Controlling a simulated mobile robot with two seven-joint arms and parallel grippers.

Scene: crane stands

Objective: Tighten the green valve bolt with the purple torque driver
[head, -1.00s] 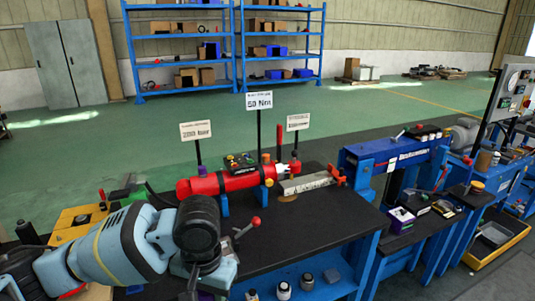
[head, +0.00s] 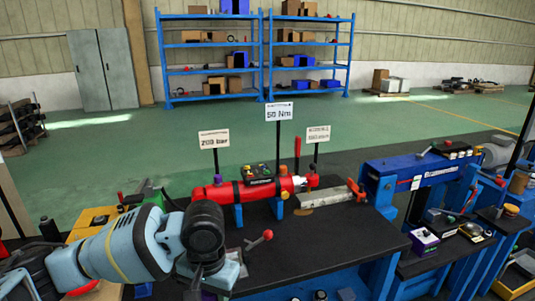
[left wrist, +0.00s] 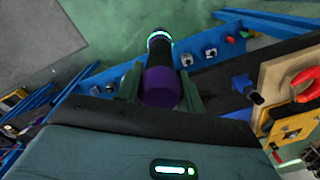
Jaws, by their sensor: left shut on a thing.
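The purple torque driver (left wrist: 161,88) is between the fingers of my left gripper (left wrist: 160,84) in the left wrist view. Its dark shaft points away from the gripper and ends in a glowing pale ring. My left gripper is shut on it. In the head view my left arm reaches over the black bench top (head: 330,240) at its left side, and its wrist hides most of the gripper and driver. A red cylinder (head: 247,189) lies on blue stands on this bench. I cannot make out the green valve bolt. My right gripper is not in view.
Three signs on posts, one reading 50 Nm (head: 279,112), stand behind the red cylinder. A blue machine (head: 410,172) stands to the right. The front middle of the bench top is clear.

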